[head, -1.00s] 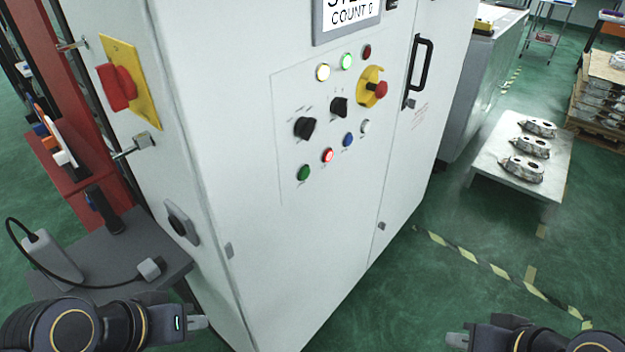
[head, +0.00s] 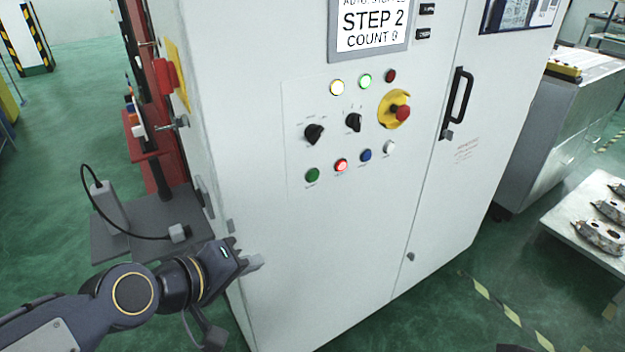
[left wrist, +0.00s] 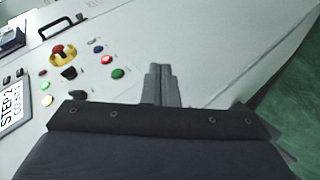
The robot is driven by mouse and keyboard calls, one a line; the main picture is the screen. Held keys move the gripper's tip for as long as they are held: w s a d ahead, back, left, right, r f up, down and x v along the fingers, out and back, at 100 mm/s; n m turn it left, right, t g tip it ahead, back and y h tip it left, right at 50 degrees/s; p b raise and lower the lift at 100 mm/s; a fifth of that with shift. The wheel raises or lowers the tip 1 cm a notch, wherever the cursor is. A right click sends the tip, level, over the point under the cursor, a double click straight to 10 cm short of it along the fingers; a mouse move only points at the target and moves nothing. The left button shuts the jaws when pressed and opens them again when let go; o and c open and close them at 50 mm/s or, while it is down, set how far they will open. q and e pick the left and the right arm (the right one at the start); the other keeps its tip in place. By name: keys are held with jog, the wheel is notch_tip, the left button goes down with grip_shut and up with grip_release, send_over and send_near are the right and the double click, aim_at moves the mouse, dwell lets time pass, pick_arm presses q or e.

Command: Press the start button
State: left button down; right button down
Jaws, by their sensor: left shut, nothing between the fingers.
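The white control cabinet carries a panel of buttons. A green button (head: 313,175), probably the start button, is at the left end of its lower row, beside a lit red button (head: 341,165), a blue one (head: 365,155) and a white one (head: 390,147). The green button (left wrist: 118,73) also shows in the left wrist view, left of my fingertips. My left gripper (head: 258,262) is shut and empty, below and left of the green button and apart from it; its fingers (left wrist: 160,70) point up in the left wrist view. My right gripper is not in view.
A red emergency stop (head: 402,113) on a yellow plate and two black selector knobs (head: 314,134) sit above the buttons. A door handle (head: 459,96) protrudes at the right. A grey shelf (head: 150,232) with a cable is left of the cabinet. The lower cabinet front is clear.

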aim_at(313, 175)
pick_arm(q)
jog(key=w+d+n+t+y, duration=0.4)
jog(key=w+d+n, duration=0.8)
jog(key=d+n, duration=0.3)
jog(key=shift+d+r+n+t, duration=0.35)
jog(key=shift+r+n+t, duration=0.1)
jog(key=shift+n+t, duration=0.4)
jog(key=shift+w, duration=0.1)
jog(key=w+a, duration=0.5)
jog(key=w, duration=0.2)
jog(key=shift+a+b, duration=0.15)
jog(key=shift+b, duration=0.15)
jog(key=shift+w+a, duration=0.1)
jog(key=shift+w, duration=0.05)
dwell(0.6)
